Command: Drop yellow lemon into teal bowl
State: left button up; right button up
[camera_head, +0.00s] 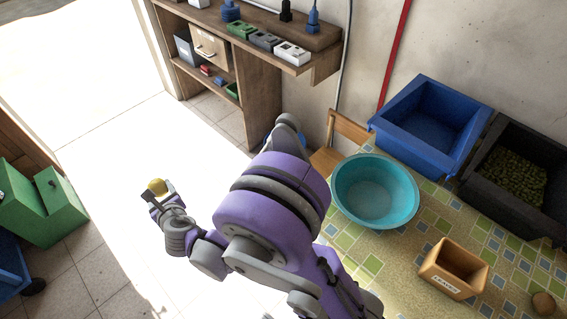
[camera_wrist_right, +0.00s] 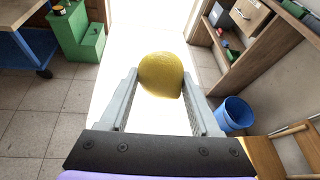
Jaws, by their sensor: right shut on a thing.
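A yellow lemon (camera_head: 157,187) is held up in the air at the left of the head view. My right gripper (camera_head: 156,196) is shut on it, and the lemon (camera_wrist_right: 161,74) sits between the two fingertips (camera_wrist_right: 162,90) in the right wrist view. The teal bowl (camera_head: 376,191) stands on the tiled-pattern table at the right, and the inside that shows is empty. The gripper and lemon are well to the left of the bowl, with my purple arm between them. My left gripper is not in view.
On the table are a blue crate (camera_head: 427,122), a black crate (camera_head: 503,172) with green produce, a small wooden box (camera_head: 454,268) and a brown round item (camera_head: 543,304). A wooden shelf (camera_head: 259,84) stands at the back. Green steps (camera_head: 40,208) stand at the left. A blue bucket (camera_wrist_right: 236,113) is on the floor.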

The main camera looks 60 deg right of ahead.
aim_at(376, 201)
jog(key=i+z, duration=0.3)
jog(key=i, duration=0.2)
jog(key=i+j+z, duration=0.25)
jog(key=i, duration=0.2)
jog(key=z, duration=2.3)
jog(key=i, duration=0.05)
